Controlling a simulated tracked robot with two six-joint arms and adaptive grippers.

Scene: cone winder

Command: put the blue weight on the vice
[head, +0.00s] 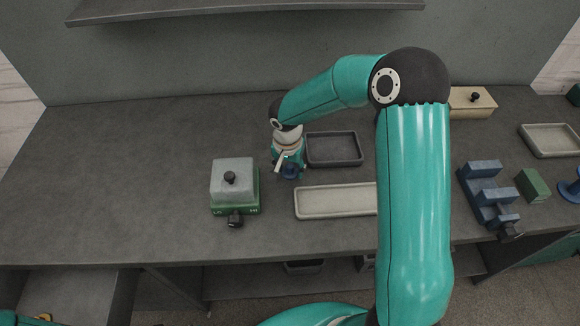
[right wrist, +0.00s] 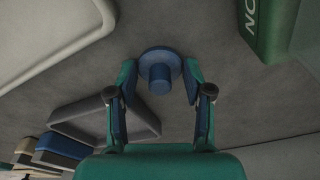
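The blue weight (head: 290,171) is a round disc with a short knob, standing on the grey bench. In the right wrist view the weight (right wrist: 160,72) lies between the fingertips. My right gripper (right wrist: 161,76) is open, with one finger on each side of the disc; I cannot tell whether they touch it. In the head view the right gripper (head: 287,160) points down at the weight and partly hides it. The blue vice (head: 487,194) stands on the bench to the right, beyond my right arm. My left gripper is not in view.
A dark tray (head: 334,148) is close beside the right gripper. A long pale tray (head: 335,201) lies in front, partly behind my arm. A green box with a clear cover (head: 233,184) stands left. A green block (head: 532,185) sits beside the vice. The bench's left is clear.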

